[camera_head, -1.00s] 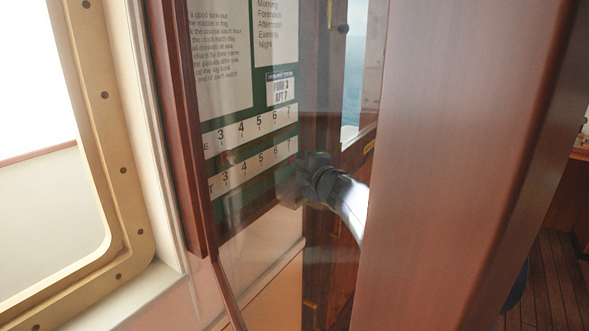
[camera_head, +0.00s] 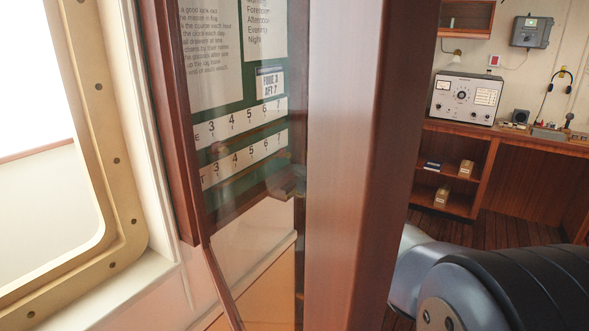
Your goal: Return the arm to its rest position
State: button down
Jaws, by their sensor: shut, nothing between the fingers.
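My arm (camera_head: 480,285) fills the lower right, with a light grey link running left behind the wooden door frame. The tip of my gripper (camera_head: 287,184) shows dimly through the glass at the frame's left edge. It is shut and empty; the rest of it and my wrist are hidden behind the frame. The open glazed door (camera_head: 350,160) of the notice case stands between the camera and my gripper. I cannot tell whether my gripper touches the door.
A notice board (camera_head: 235,120) with number strips is behind the glass. A window frame (camera_head: 110,150) is at the left. At the right back are a wooden desk (camera_head: 545,143), a radio set (camera_head: 466,99) and shelves with small boxes. Some plank floor (camera_head: 480,228) shows clear.

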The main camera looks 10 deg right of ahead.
jog(key=shift+s+d, duration=0.15)
jog(key=shift+s, duration=0.45)
jog(key=shift+w, duration=0.1)
